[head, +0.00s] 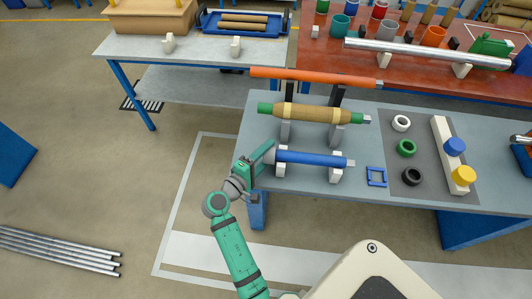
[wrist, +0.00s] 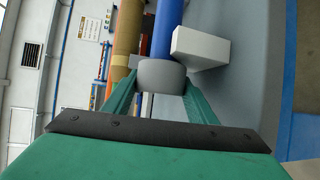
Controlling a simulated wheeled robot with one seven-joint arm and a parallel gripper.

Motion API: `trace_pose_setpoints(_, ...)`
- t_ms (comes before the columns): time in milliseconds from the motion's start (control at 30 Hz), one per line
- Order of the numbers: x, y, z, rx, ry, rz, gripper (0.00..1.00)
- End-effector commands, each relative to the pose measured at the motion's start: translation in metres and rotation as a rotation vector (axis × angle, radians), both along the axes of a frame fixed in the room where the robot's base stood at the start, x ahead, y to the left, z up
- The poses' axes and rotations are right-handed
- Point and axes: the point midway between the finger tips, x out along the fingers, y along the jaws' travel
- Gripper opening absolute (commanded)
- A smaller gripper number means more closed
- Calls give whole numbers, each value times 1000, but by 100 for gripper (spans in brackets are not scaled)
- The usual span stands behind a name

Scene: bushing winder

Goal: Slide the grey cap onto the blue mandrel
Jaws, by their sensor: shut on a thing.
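The blue mandrel (head: 310,158) lies level across two white supports on the grey bench, with a small metal stub at its right end. My gripper (head: 265,157) is at the mandrel's left end, shut on the grey cap (wrist: 163,75). In the wrist view the cap sits between the two green fingers, in line with the blue mandrel (wrist: 167,28) directly beyond it. The cap covers the mandrel's near end from this side, so I cannot tell whether it is around the mandrel or only against it. In the head view the cap (head: 270,155) is partly hidden by a finger.
A white support block (wrist: 200,46) stands close to the cap's right in the wrist view. A tan-wrapped roll with green ends (head: 305,113) and an orange bar (head: 315,77) lie behind the mandrel. A blue square frame (head: 376,177) and coloured rings lie to the right.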

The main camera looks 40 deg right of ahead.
Motion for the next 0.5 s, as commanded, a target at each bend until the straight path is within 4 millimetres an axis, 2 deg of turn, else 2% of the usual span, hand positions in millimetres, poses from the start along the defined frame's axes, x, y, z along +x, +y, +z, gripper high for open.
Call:
trace_pose_setpoints(167,0,0,0,0,0,0,25)
trace_pose_setpoints(200,0,0,0,-1,0,0,54)
trace_pose_setpoints(300,0,0,0,0,0,0,74)
trace_pose_setpoints(500,0,0,0,0,0,0,74)
